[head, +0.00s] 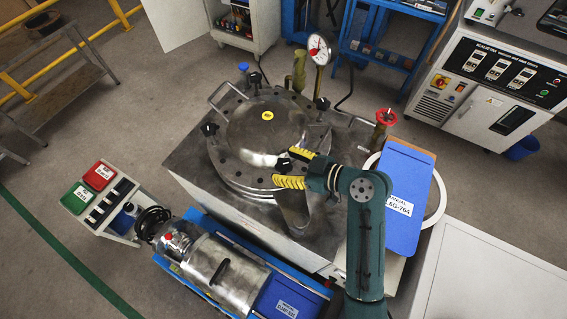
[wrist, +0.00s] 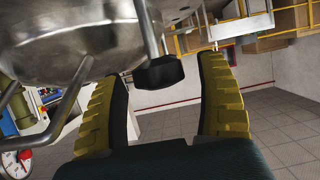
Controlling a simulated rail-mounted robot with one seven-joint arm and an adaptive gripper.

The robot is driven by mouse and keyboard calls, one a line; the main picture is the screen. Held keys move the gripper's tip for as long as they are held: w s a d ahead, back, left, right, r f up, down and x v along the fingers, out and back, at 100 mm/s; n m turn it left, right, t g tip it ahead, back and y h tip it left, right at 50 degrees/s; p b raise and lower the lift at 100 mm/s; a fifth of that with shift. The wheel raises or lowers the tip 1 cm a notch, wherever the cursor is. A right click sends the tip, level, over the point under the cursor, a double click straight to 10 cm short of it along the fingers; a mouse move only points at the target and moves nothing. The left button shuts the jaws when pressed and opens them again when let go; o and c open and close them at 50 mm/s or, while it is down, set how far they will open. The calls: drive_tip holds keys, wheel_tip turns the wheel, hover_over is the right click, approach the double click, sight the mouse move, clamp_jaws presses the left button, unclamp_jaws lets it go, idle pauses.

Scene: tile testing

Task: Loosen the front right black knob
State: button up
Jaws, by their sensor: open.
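The steel vessel with a round lid (head: 250,130) stands on a metal bench. The front right black knob (head: 283,163) sits at the lid's edge, between the two yellow fingers of my gripper (head: 281,167). In the wrist view the black knob (wrist: 160,74) hangs on a steel rod between the fingertips of my gripper (wrist: 163,72). A gap shows on both sides of the knob, smaller on the left. My gripper is open and does not hold it. Other black knobs show at the lid's left (head: 208,129) and right back (head: 322,103).
A pressure gauge (head: 318,50) rises behind the lid. A red valve handle (head: 386,117) and a blue clipboard (head: 408,190) stand right of the vessel. A steel cylinder on a blue base (head: 222,275) is in front. Curved handles border the lid.

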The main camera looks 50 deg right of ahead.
drive_tip(key=v, duration=1.1)
drive_tip(key=shift+s, duration=0.2)
